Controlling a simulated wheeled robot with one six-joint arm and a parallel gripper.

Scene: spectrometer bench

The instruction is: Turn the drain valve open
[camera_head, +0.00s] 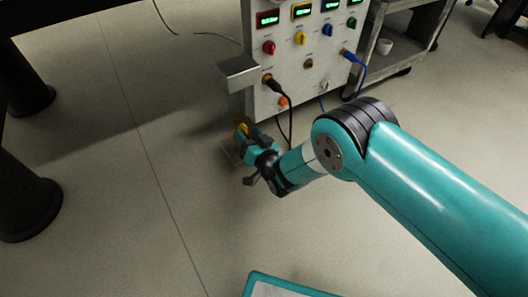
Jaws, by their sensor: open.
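A small yellow part (244,128), which looks like the drain valve's handle, shows low beside the panel's left edge, below a grey metal box (238,71). My gripper (247,157) is open at the end of the teal arm and is right at this yellow part. One side of the gripper overlaps the yellow part in the picture; the other dark finger sticks out below, over the floor. I cannot tell whether the gripper touches the yellow part. The valve's body and most of its handle are hidden behind my gripper.
A white instrument panel (285,75) with lit displays and coloured knobs stands behind my gripper. A black cable (290,120) and a blue cable (357,62) hang from it. A grey cart (400,40) stands right. Dark table legs (25,205) stand left. Floor between is clear.

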